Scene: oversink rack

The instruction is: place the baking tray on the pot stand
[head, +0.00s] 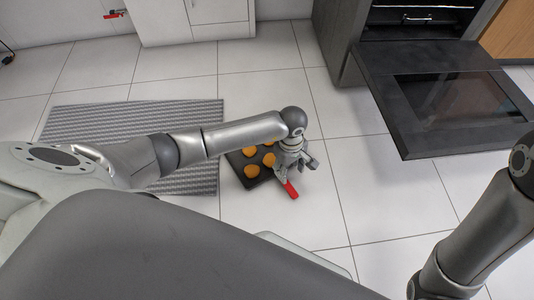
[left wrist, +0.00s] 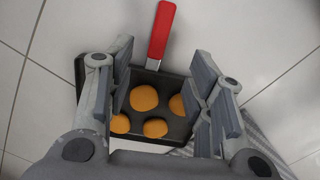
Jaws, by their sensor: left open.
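The baking tray (head: 238,163) is dark, holds several round orange pieces (head: 252,171), and has a red handle (head: 291,189). It appears low, by the right end of the grey mat; I cannot tell how it is supported. In the left wrist view the tray (left wrist: 162,80) lies below my open left gripper (left wrist: 162,65), with the red handle (left wrist: 160,35) pointing up the picture. The fingers are spread on either side of the tray's handle end, and nothing is held. My left gripper (head: 297,165) partly covers the tray in the head view. I cannot make out a pot stand. My right gripper is out of view.
A dark oven with its door (head: 450,100) folded down stands at the upper right. A ribbed grey mat (head: 130,115) lies on the white tiled floor. White cabinets (head: 195,20) stand at the top. A small red item (head: 115,14) shows at upper left. Floor right of the tray is clear.

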